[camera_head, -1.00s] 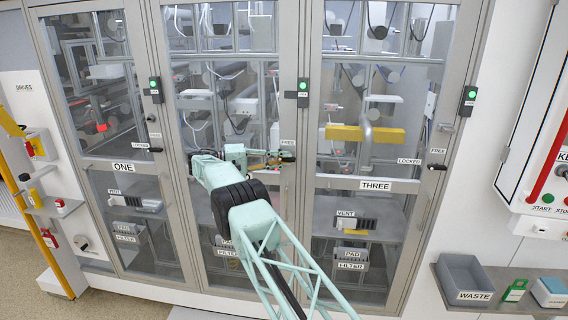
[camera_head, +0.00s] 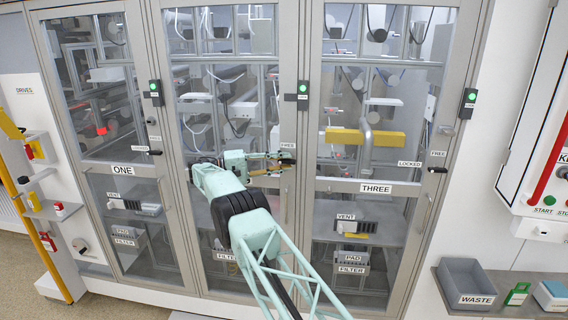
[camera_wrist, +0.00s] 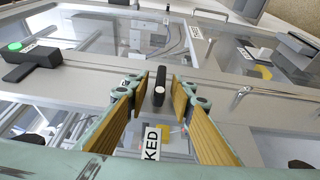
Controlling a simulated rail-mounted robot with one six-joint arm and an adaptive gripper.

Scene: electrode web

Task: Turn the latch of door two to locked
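The latch of door two is a small dark handle with a pale round spot, on the door's right frame. It shows between my fingertips in the wrist view (camera_wrist: 160,82) and just right of my gripper in the head view (camera_head: 288,161). My gripper (camera_wrist: 159,92) is open, its tan-padded fingers on either side of the latch with visible gaps. A FREE label (camera_head: 288,145) is above the latch in the head view. A partly hidden label ending in KED (camera_wrist: 152,142) shows between the fingers in the wrist view.
Door three (camera_head: 376,188) is to the right, with its own latch (camera_head: 437,169); door one (camera_head: 122,170) is to the left. A dark box with a green light (camera_head: 303,95) sits above the latch. A waste bin (camera_head: 475,280) stands at lower right.

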